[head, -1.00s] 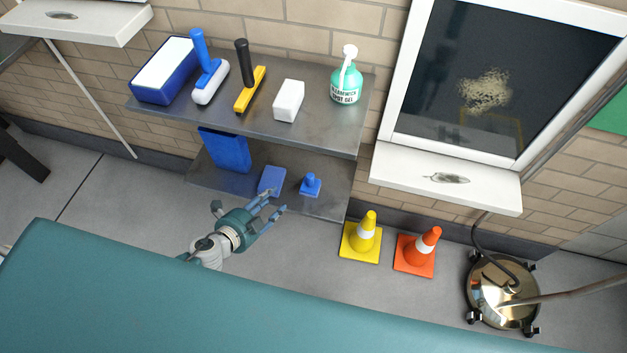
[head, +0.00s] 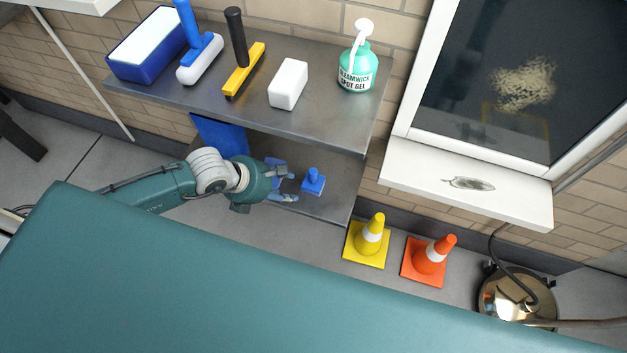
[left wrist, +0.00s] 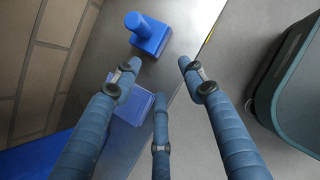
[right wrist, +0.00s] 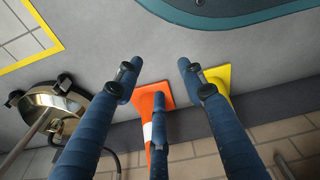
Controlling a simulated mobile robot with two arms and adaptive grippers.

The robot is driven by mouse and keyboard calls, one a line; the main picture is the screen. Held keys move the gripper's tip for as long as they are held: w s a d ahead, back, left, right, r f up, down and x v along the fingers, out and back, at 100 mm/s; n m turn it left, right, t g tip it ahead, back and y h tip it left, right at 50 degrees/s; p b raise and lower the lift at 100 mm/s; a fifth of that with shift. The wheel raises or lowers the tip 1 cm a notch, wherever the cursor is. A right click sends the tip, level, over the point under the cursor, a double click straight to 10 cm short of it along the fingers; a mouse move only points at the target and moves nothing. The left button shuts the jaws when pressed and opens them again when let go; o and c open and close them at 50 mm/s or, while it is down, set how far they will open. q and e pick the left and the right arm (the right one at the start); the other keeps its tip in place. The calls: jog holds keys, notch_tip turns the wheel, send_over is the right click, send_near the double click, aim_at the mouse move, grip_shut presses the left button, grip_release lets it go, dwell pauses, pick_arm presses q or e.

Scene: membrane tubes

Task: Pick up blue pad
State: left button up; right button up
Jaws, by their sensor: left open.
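The blue pad (left wrist: 138,106) is a flat blue block on the lower metal shelf. In the left wrist view it lies below my left gripper (left wrist: 159,64), partly hidden behind the fingers. In the head view my left gripper (head: 288,186) is over the lower shelf and mostly covers the pad. Its fingers are spread, with nothing held; I cannot tell whether they touch the pad. My right gripper (right wrist: 160,64) has its fingers apart and empty, above the floor near the cones; it is not in the head view.
A blue knobbed block (head: 313,181) stands right of the pad, and a large blue panel (head: 218,136) left of it. The upper shelf (head: 325,117) overhangs, holding brushes, a white block and a green bottle. Yellow (head: 370,240) and orange (head: 429,260) cones stand on the floor.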

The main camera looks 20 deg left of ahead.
aim_at(311, 172)
pick_arm(q)
jog(key=w+d, duration=0.1)
jog(key=w, duration=0.1)
jog(key=w+d, duration=0.4)
jog(key=w, duration=0.1)
jog(key=shift+f, duration=0.2)
jog(key=shift+d+f, duration=0.1)
jog(key=shift+f, duration=0.25)
jog(key=shift+w, duration=0.1)
jog(key=c, duration=0.9)
grip_shut()
pick_arm(e)
jog(key=shift+w+r, duration=0.45)
jog(key=shift+r, duration=0.2)
